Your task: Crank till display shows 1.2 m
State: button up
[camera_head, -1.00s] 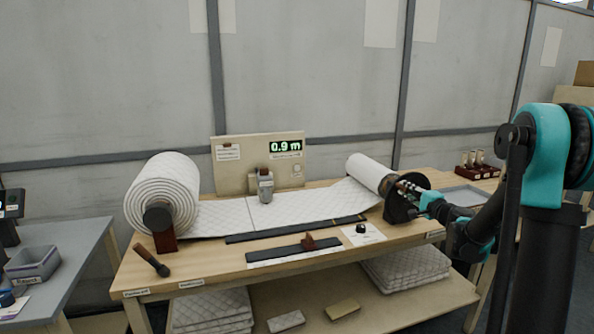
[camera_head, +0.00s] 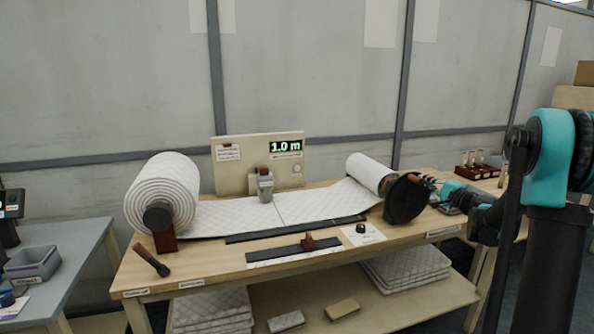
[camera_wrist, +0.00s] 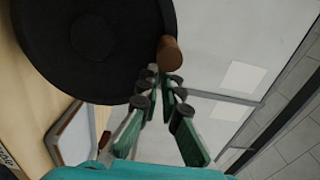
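The green display (camera_head: 286,147) on the back panel reads 1.0 m. The dark crank disc (camera_head: 406,199) is at the right end of the take-up roll (camera_head: 368,172). In the wrist view the disc (camera_wrist: 90,45) fills the upper left, with the brown crank handle (camera_wrist: 169,53) at its right edge. My gripper (camera_head: 424,182) is at the disc's upper right edge. In the wrist view its fingertips (camera_wrist: 162,78) are drawn close together at the handle's near end and look shut on it. The finger contact is partly hidden.
White quilted wadding (camera_head: 290,208) runs from the big supply roll (camera_head: 162,195) on the left, past the counter (camera_head: 265,185). A black knob (camera_head: 360,228) and dark rails lie in front. A grey tray (camera_wrist: 75,135) is beside the disc. A side table stands left.

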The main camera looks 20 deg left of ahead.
jog(key=w+d+f, duration=0.1)
jog(key=d, duration=0.1)
jog(key=w+d+f, duration=0.1)
jog(key=shift+w+d, duration=0.35)
jog(key=o, duration=1)
jog(key=v, duration=1)
dwell(0.4)
jog(key=shift+a, duration=0.1)
